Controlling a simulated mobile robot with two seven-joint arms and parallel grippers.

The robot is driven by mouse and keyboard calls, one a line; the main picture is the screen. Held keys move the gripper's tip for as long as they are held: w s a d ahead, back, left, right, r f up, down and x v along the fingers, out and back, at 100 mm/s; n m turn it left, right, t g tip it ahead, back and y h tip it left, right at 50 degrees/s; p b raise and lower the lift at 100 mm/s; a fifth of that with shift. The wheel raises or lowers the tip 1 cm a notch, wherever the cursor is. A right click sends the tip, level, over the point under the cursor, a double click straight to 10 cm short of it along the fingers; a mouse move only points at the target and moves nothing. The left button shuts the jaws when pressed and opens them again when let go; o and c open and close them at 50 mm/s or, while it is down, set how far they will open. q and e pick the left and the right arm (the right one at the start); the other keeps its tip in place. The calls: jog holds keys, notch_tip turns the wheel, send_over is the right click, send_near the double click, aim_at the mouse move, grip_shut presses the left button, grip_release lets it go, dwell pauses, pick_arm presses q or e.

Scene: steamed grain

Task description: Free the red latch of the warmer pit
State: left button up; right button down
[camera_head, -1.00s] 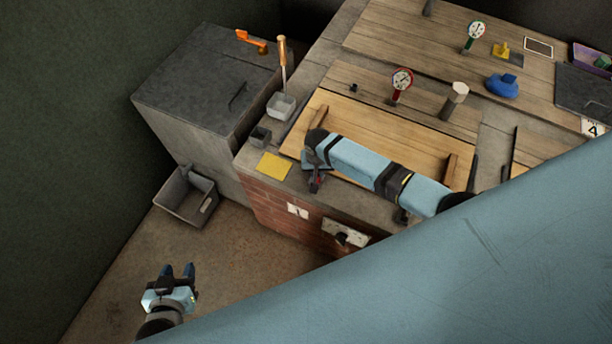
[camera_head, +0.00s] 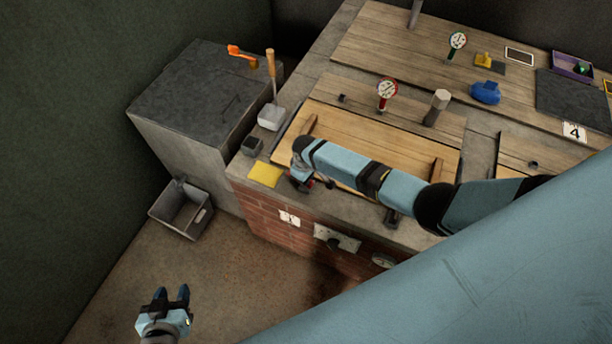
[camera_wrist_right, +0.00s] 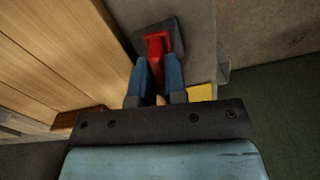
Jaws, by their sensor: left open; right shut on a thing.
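The red latch (camera_wrist_right: 157,55) sits on a dark grey plate (camera_wrist_right: 180,38) at the pit's edge in the right wrist view. My right gripper (camera_wrist_right: 159,70) is shut on it, with a blue finger on either side. In the head view, my right arm reaches across the warmer pit's wooden lid (camera_head: 390,140), and the right gripper (camera_head: 303,184) is at the lid's near left corner. The latch is mostly hidden there. My left gripper (camera_head: 171,294) is open and empty, over the floor at the lower left.
A yellow cloth (camera_head: 265,174) lies on the counter left of my right gripper. A grey cup (camera_head: 271,117) and a red gauge (camera_head: 387,91) stand beyond. A grey bin (camera_head: 181,210) is on the floor. The floor around my left gripper is clear.

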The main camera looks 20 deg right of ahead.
jog(key=shift+n, duration=0.8)
jog(key=c, duration=1.2)
grip_release()
jog(key=shift+o, duration=0.2)
notch_tip(320, 180, up, 14)
jog(key=shift+p, duration=0.35)
jog(key=shift+f, duration=0.15)
